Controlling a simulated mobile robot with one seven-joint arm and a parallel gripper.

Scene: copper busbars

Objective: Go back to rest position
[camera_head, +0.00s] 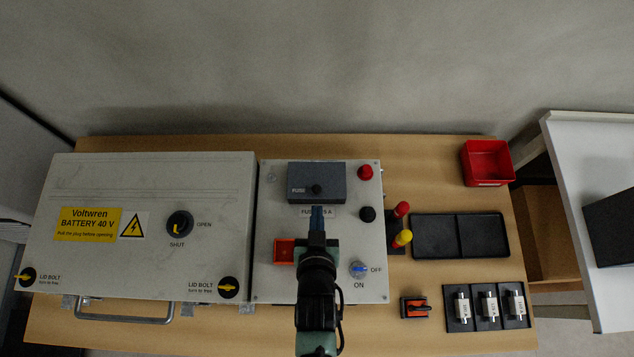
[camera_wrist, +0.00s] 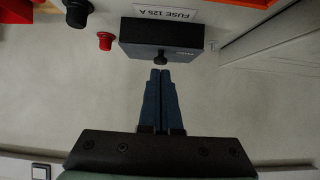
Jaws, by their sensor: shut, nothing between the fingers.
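My gripper (camera_head: 317,219) is over the grey control panel (camera_head: 276,185), just in front of the dark fuse cover (camera_head: 330,172) with its black knob. In the wrist view my gripper (camera_wrist: 160,76) has its blue fingers together with nothing between them. The fuse cover (camera_wrist: 135,38) and its knob (camera_wrist: 160,57) show just beyond the fingertips in that view; I cannot tell whether they touch. My arm hides part of the panel's lower middle.
A battery box (camera_head: 150,225) with yellow bolts stands left. To the right are red and yellow-handled plugs (camera_head: 402,238), an empty black tray (camera_head: 440,236), a fuse tray (camera_head: 504,322), a red bin (camera_head: 487,162) and an orange-black item (camera_head: 414,307). A white table (camera_head: 590,150) stands far right.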

